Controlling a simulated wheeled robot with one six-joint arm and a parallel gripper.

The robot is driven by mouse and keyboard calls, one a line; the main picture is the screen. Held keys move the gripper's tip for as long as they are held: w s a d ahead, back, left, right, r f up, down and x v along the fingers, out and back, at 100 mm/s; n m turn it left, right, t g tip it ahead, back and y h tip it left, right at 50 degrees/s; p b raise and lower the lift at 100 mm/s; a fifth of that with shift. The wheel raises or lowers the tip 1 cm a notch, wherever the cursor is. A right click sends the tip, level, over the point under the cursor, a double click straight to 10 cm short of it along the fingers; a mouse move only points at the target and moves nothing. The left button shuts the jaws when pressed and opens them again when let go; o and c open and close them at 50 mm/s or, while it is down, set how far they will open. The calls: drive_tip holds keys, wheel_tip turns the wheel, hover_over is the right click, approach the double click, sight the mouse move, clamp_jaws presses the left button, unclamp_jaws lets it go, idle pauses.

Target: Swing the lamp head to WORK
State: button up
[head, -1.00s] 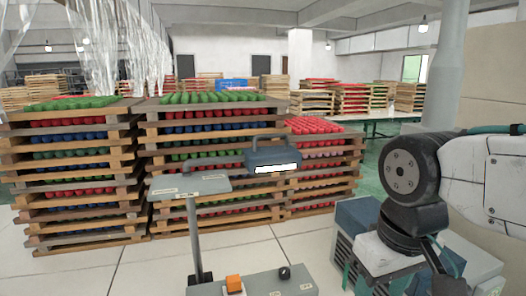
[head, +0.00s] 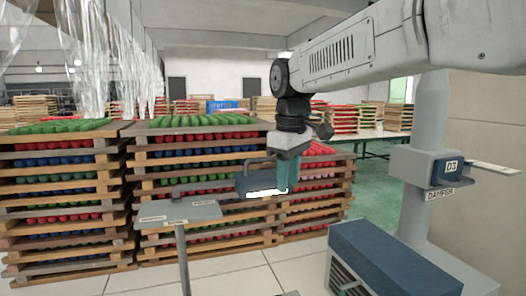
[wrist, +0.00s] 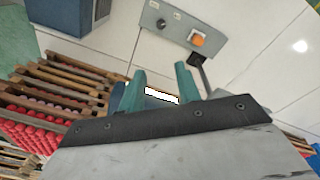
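The lamp head (head: 255,184) is a dark blue-grey box with a bright white lit face. It hangs from a thin arm at the right of a grey plate (head: 195,212) on a post. The plate carries small labels too small to read. My gripper (head: 287,188) points down at the right end of the lamp head. In the wrist view its two green fingers (wrist: 160,76) stand apart, with the lit face (wrist: 161,95) showing between them. I cannot tell whether either finger touches the lamp head.
A grey control panel with an orange button (wrist: 197,41) and a black knob lies below. Stacked pallets (head: 200,150) of coloured pieces stand close behind the lamp. A blue cabinet (head: 385,262) and a grey column with a DAMPER box (head: 445,170) are at the right.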

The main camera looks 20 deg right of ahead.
sight(264, 159)
drive_tip(key=w+r+n, duration=0.1)
drive_tip(key=w+r, duration=0.1)
drive_tip(key=w, duration=0.1)
drive_tip(key=w+a+r+n, duration=0.1)
drive_tip(key=w+n, duration=0.1)
drive_tip(key=w, duration=0.1)
drive_tip(key=w+r+n, duration=0.2)
drive_tip(key=w, duration=0.1)
drive_tip(key=shift+w+a+r+t, duration=0.15)
drive_tip(key=shift+w+r+t, duration=0.05)
drive_tip(key=shift+r+t, duration=0.1)
wheel_tip(264, 159, up, 5)
drive_tip(key=w+n, duration=0.2)
drive_tip(key=n, duration=0.2)
drive_tip(key=shift+n+t, duration=0.3)
drive_tip(key=shift+n, duration=0.6)
drive_tip(key=f, duration=0.5)
drive_tip(key=w+f, duration=0.1)
drive_tip(key=f, duration=0.1)
drive_tip(key=shift+a+f, duration=0.15)
drive_tip(key=shift+f, duration=0.05)
